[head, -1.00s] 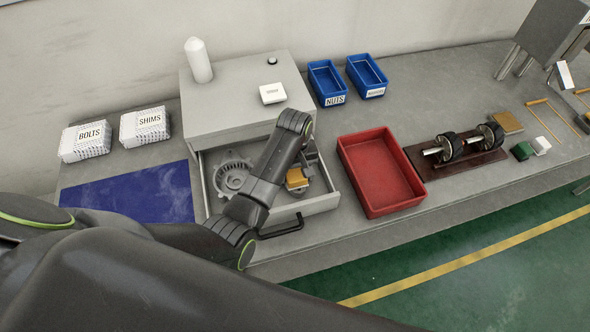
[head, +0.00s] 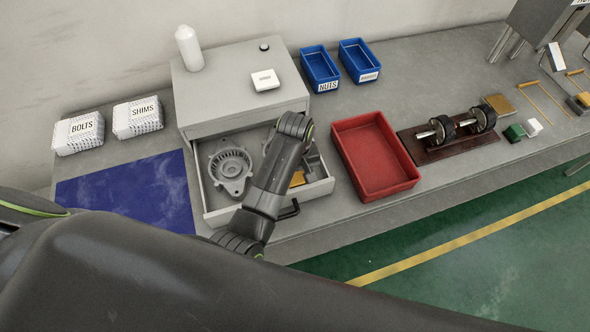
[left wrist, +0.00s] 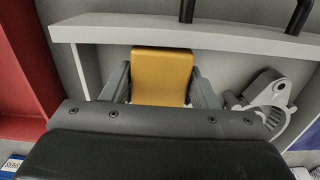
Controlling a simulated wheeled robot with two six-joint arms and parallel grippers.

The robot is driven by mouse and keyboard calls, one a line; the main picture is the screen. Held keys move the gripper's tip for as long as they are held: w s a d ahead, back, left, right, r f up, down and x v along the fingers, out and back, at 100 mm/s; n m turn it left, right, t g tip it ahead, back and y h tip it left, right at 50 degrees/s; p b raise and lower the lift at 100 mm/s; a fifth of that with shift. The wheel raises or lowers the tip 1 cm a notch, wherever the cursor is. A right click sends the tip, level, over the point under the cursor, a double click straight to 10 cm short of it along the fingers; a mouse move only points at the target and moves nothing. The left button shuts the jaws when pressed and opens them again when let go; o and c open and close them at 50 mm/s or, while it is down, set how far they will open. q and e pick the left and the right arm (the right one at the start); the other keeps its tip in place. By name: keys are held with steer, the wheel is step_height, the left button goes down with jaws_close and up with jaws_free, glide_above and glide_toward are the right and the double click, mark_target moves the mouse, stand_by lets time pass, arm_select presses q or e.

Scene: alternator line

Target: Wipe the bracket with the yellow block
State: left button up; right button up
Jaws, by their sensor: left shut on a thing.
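The yellow block (left wrist: 162,75) is between the two fingers of my left gripper (left wrist: 161,86), which is shut on it. It is in or just over the open drawer (head: 212,207), near its right front; its height above the floor is unclear. In the head view my arm hides most of the block (head: 297,179). A round, ribbed grey casting (head: 231,168) lies in the drawer to the left. In the left wrist view a grey lug with a hole (left wrist: 268,88) shows right of the block. I cannot clearly identify the bracket. My right gripper is not in view.
A red bin (head: 402,187) stands right of the drawer, with blue bins (head: 320,85) behind. A rotor stand (head: 470,148) is farther right. The drawer walls bound the gripper.

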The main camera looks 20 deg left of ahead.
arm_select(q)
steer(key=shift+w+a+f, duration=0.15)
steer(key=shift+w+a, duration=0.4)
steer(key=shift+w, duration=0.2)
steer(key=shift+w+a+b, duration=0.25)
steer(key=shift+w+a, duration=0.3)
steer(key=shift+w, duration=0.25)
steer(key=shift+w+a+b, duration=0.2)
steer(key=shift+w+a, duration=0.35)
steer(key=shift+w, duration=0.2)
steer(key=shift+r+p, duration=0.5)
steer(key=shift+r, duration=2.6)
steer(key=shift+r, duration=0.1)
steer(key=shift+r, duration=1.4)
